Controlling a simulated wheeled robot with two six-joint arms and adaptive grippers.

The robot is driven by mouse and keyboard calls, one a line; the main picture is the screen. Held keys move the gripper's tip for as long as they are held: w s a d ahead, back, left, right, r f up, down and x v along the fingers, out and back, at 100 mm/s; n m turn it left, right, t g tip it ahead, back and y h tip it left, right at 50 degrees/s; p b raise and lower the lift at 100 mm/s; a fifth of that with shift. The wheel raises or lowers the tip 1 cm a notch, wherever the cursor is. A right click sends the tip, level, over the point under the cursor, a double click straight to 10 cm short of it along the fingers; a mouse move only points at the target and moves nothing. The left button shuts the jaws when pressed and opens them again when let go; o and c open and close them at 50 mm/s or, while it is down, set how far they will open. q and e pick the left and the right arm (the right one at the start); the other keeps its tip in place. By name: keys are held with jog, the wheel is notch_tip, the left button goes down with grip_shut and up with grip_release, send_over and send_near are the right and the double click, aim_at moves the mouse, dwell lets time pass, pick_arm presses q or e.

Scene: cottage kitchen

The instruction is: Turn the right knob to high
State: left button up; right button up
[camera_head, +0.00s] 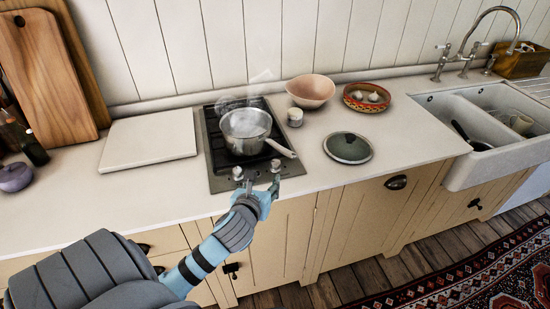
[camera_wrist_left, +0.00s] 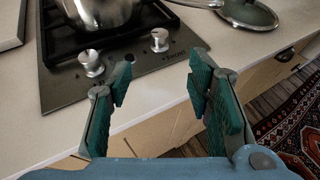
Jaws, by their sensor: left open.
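The hob (camera_head: 222,184) is set in the worktop with two silver knobs at its front edge. The right knob (camera_head: 276,165) also shows in the left wrist view (camera_wrist_left: 160,40), standing upright on the dark panel. The left knob (camera_head: 238,173) is beside it and also shows in the left wrist view (camera_wrist_left: 90,62). My left gripper (camera_head: 262,187) is open and empty in front of the knobs; in the left wrist view its fingers (camera_wrist_left: 160,85) are apart, with the right knob beyond the gap, not touched. My right gripper is not in view.
A steaming steel pot (camera_head: 243,145) sits on the hob, its handle (camera_head: 281,148) reaching out above the right knob's side. A lid (camera_head: 348,148) lies to the right. A pale bowl (camera_head: 311,92) and a small jar (camera_head: 295,117) stand behind. A white board (camera_head: 149,139) lies left.

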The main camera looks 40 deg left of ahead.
aim_at(275, 163)
pick_arm(q)
jog(key=shift+m, duration=0.3)
jog(key=b+x, duration=0.1)
jog(key=x, duration=0.4)
jog(key=b+x, duration=0.1)
jog(key=x, duration=0.3)
jog(key=b+x, duration=0.1)
jog(key=x, duration=0.4)
jog(key=shift+w+a+r, duration=0.15)
jog(key=shift+w+a, duration=0.05)
jog(key=shift+w, duration=0.15)
grip_shut()
